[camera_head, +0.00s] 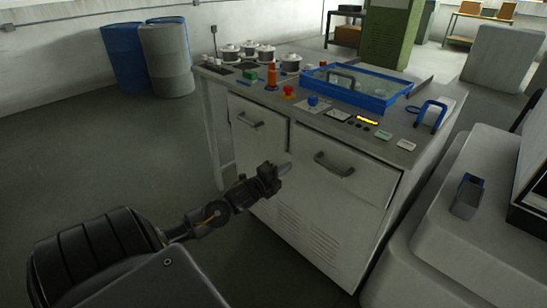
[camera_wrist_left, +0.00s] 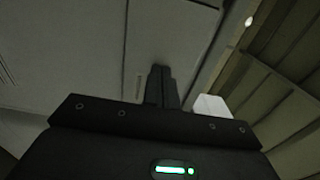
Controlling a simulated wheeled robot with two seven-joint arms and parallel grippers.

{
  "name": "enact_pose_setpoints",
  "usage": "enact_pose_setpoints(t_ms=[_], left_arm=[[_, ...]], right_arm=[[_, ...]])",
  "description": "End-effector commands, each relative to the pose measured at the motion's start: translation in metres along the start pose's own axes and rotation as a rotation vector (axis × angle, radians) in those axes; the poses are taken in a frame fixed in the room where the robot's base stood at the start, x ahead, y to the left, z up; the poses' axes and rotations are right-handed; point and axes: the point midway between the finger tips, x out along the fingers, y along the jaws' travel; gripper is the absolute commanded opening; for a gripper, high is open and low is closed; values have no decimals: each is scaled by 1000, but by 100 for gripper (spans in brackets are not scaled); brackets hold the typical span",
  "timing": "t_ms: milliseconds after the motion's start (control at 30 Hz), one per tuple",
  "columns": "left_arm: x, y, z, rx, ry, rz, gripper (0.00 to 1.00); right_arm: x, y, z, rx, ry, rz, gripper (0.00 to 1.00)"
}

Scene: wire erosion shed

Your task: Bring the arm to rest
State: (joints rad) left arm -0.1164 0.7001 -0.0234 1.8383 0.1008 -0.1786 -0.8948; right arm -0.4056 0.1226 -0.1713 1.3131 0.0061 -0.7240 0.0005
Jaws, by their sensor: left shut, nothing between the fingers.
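My left arm comes in from the lower left in the head view and reaches toward the front of a grey cabinet. Its gripper (camera_head: 283,171) is in front of the cabinet doors, below the top, between the two door handles in the picture. In the left wrist view the two dark fingers (camera_wrist_left: 160,86) are together, with nothing between them. Whether the fingertips touch the cabinet front cannot be told. My right gripper is not in view.
The cabinet (camera_head: 321,213) has two handles (camera_head: 333,165) and vents. Its top carries a blue-rimmed tray (camera_head: 345,95), several pots (camera_head: 291,63), buttons and a blue handle (camera_head: 432,112). Blue and grey barrels (camera_head: 166,62) stand behind left. A pale machine (camera_head: 440,235) is at right. Floor at left is clear.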

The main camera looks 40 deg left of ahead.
Motion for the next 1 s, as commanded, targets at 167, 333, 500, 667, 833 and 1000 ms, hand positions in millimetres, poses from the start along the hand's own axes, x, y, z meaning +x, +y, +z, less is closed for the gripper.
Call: enact_pose_setpoints(t_ms=[167, 333, 500, 667, 833, 1000], left_arm=[[-28, 2, -2, -1, 2, 3, 0], [-40, 0, -1, -1, 1, 1, 0], [-42, 0, -1, -1, 1, 0, 0], [-42, 0, -1, -1, 1, 1, 0], [-42, 6, 1, -11, -6, 13, 0], [-51, 68, 16, -134, -80, 138, 0]], right_arm=[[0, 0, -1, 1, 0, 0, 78], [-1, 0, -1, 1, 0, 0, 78], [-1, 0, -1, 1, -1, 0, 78], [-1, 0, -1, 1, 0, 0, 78], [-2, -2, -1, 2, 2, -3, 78], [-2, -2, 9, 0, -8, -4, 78]])
